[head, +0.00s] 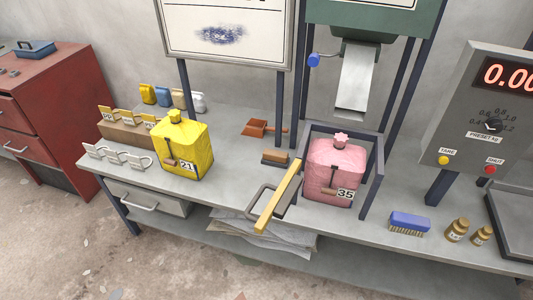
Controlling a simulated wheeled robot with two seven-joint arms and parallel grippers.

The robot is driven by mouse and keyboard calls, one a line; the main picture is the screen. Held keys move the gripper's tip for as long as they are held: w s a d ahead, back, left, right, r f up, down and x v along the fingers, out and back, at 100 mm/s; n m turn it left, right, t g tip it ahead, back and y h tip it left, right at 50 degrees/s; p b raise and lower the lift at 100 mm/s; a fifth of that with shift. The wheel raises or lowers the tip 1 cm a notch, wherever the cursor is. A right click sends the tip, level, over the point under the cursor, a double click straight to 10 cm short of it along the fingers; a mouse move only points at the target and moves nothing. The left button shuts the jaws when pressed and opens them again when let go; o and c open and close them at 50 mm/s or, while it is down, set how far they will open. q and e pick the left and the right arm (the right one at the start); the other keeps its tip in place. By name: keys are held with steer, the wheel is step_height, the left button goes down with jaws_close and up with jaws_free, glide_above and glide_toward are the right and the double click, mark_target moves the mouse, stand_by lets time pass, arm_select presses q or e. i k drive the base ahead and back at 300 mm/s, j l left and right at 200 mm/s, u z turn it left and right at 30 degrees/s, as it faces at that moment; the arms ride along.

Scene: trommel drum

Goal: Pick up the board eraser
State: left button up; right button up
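A small block with a tan top and a dark lower part (275,157) lies on the grey bench below the whiteboard, and it looks like the board eraser. It sits just left of the metal frame around the pink bag (333,172), apart from it. A blue brush with tan bristles (408,223) lies farther right near the bench's front edge. Neither of my grippers is in view.
The whiteboard (258,50) with a dark smudge stands behind the bench. An orange scoop (264,128) lies behind the eraser. A yellow bar (278,198) and grey handle stick out in front. A yellow bag (183,146) stands left; bare bench (232,165) lies between.

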mark_target(275, 158)
steer(key=i+j+z, duration=0.1)
steer(key=j+z, duration=0.25)
steer(key=j, duration=0.95)
steer(key=j+z, duration=0.35)
steer(key=j, duration=1)
